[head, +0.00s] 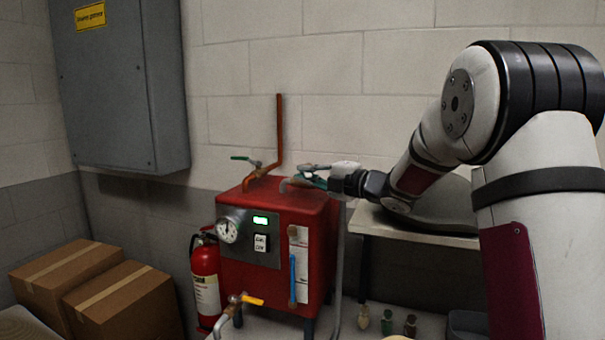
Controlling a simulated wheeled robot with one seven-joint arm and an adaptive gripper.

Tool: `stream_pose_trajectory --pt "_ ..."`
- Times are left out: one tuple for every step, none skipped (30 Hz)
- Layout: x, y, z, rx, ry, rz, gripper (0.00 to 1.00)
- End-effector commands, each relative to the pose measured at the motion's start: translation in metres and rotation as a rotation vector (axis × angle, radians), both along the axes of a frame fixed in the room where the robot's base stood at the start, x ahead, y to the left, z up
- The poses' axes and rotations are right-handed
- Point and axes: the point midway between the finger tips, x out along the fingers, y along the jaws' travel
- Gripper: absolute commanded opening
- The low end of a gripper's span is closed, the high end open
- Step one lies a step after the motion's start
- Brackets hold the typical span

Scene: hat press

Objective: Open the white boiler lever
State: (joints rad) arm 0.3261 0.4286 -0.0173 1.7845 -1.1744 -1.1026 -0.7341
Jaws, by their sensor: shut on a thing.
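The red boiler (318,228) stands in the middle of the head view, with a gauge, a small green-lit panel and a sight tube on its front. My gripper (305,180) reaches in from the right over the boiler's top right part. It is shut on the white lever (312,167), a small pale piece at the fingers. The fingers and the small size hide most of the grip and the lever's exact angle.
A green-handled valve (244,159) and a copper pipe (280,130) rise from the boiler's top. A yellow-handled valve (240,300) is in front. A fire extinguisher (206,280) and cardboard boxes (120,300) stand left. A grey cabinet (120,85) hangs above. A shelf (415,229) lies right.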

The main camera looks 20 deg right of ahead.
Motion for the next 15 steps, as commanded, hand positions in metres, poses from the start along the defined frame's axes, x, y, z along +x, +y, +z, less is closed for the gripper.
stream_pose_trajectory --pt "0.0009 -0.0043 -0.0022 -0.002 0.001 0.029 0.00" --pt "0.0008 -0.0054 -0.0021 -0.002 0.000 0.047 0.00" --pt "0.0006 -0.0068 -0.0018 -0.001 0.000 0.068 0.00" --pt "0.0006 -0.0076 -0.0021 -0.003 0.000 0.084 0.00" --pt "0.0005 -0.0082 -0.0024 -0.002 0.001 0.099 0.00" --pt "0.0006 -0.0090 -0.0023 -0.002 0.001 0.116 0.00" --pt "0.0004 -0.0097 -0.0023 -0.003 0.000 0.128 0.00" --pt "0.0001 -0.0102 -0.0022 -0.003 0.000 0.139 0.00" --pt "0.0002 -0.0112 -0.0018 -0.002 0.001 0.150 0.00" --pt "0.0001 -0.0115 -0.0019 -0.002 0.001 0.158 0.00" --pt "-0.0002 -0.0117 -0.0021 -0.002 0.001 0.166 0.00" --pt "-0.0002 -0.0121 -0.0021 -0.002 0.001 0.174 0.00" --pt "-0.0001 -0.0123 -0.0020 -0.002 0.001 0.179 0.00" --pt "-0.0001 -0.0125 -0.0019 -0.002 0.001 0.182 0.00" --pt "-0.0002 -0.0126 -0.0017 -0.002 0.001 0.187 0.00"
